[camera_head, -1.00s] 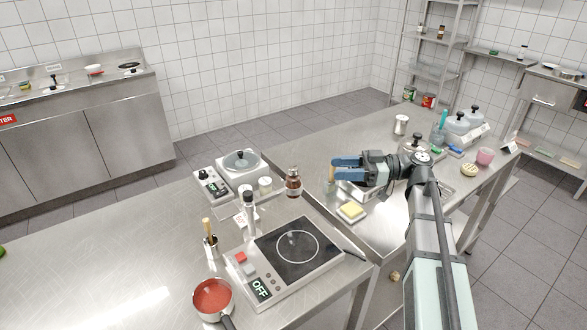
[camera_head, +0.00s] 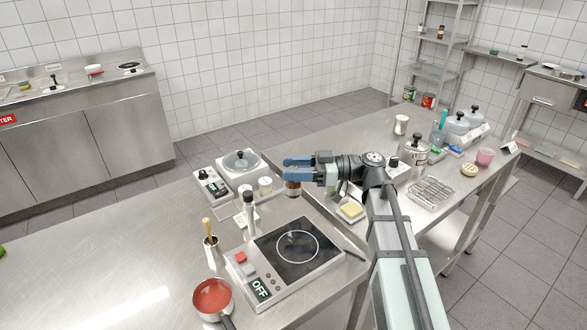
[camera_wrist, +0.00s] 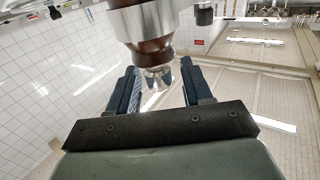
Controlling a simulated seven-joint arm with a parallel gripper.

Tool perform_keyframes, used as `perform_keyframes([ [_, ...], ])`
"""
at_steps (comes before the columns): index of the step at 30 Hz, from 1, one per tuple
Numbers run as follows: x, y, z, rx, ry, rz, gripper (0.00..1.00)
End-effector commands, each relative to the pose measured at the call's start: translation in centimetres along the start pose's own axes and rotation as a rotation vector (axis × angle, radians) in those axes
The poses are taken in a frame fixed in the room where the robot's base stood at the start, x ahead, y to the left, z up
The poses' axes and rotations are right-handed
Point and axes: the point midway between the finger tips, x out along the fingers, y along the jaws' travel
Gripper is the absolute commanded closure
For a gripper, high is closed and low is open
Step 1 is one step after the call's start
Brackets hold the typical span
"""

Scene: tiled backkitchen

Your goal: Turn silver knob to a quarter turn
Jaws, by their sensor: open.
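A brown and silver mill-like object (camera_head: 293,189) stands behind the hob, its top covered by my gripper in the head view. In the wrist view the same brown and silver body (camera_wrist: 147,25) fills the upper middle, with a small silver knob (camera_wrist: 157,78) at its end. My gripper (camera_head: 287,168) is at the top of this object. In the wrist view my open gripper (camera_wrist: 161,70) has one finger on each side of the knob, with visible gaps. Whether either finger touches it cannot be told.
A hob (camera_head: 277,278) reading OFF stands in front. A red-filled saucepan (camera_head: 213,297) is at the front. A butter dish (camera_head: 351,211) lies to the right.

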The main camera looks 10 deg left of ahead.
Motion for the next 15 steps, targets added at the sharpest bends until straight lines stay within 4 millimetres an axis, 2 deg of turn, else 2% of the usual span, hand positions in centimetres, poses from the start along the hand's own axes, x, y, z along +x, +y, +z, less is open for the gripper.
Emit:
perform_keyframes([
  [10,0.23,-0.01,0.00,0.000,0.000,0.000,0.51],
  [15,0.22,-0.01,0.00,0.000,0.000,0.000,0.68],
])
